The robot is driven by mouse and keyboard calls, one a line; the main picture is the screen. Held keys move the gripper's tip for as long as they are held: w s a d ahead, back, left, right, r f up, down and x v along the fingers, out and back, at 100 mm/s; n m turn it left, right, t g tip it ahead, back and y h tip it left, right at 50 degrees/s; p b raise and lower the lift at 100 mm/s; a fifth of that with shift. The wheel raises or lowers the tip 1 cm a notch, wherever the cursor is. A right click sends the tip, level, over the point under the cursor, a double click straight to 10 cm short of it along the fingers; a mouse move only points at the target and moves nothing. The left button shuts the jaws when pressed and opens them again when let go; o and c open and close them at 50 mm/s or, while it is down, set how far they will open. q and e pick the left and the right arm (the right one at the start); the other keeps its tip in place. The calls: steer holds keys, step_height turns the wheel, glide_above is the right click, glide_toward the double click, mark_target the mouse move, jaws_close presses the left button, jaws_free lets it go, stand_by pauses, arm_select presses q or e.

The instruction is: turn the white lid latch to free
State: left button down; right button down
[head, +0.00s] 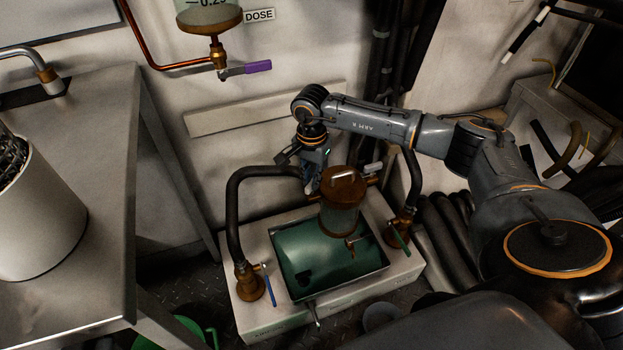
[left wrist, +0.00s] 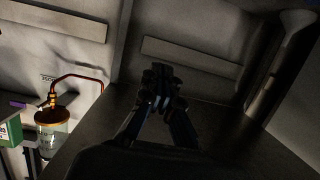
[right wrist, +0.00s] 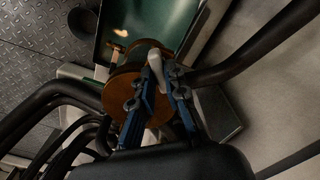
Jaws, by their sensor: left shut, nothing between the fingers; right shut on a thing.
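The white lid latch (right wrist: 156,75) is a short pale bar beside the brown lid (right wrist: 121,92) in the right wrist view. My right gripper (right wrist: 163,82) has its blue fingers on either side of this bar and is shut on it. In the head view, my right gripper (head: 311,186) reaches down at the left rear of the brown-lidded canister (head: 341,217); its fingertips are partly hidden there. A white bar (head: 343,174) shows on top of the lid. My left gripper (left wrist: 161,72) is shut and empty in the left wrist view, above a dark surface.
The canister stands over a green tank (head: 305,262) in a pale frame. Black hoses rise on both sides, with a blue-handled valve (head: 268,285) and a green-handled valve (head: 399,237). A metal bench (head: 105,160) with a white bin (head: 35,220) stands left.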

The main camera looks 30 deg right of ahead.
steer(key=n, duration=0.4)
steer(key=shift+n+b, duration=0.3)
steer(key=shift+b, duration=0.05)
arm_select(q)
step_height(320, 180, up, 6)
steer(key=w+d+t+h, duration=0.1)
steer(key=t, duration=0.2)
steer(key=shift+w+d+t+h+b, duration=0.15)
steer(key=shift+t+h+b, duration=0.15)
steer(key=shift+t+b, duration=0.1)
arm_select(e)
steer(key=shift+n, duration=2.6)
arm_select(q)
steer(key=shift+r, duration=0.2)
arm_select(e)
steer(key=c, duration=1.4)
jaws_free()
steer(key=shift+o, duration=0.2)
steer(key=shift+r, duration=0.15)
step_height(320, 180, up, 12)
steer(key=shift+f, duration=0.2)
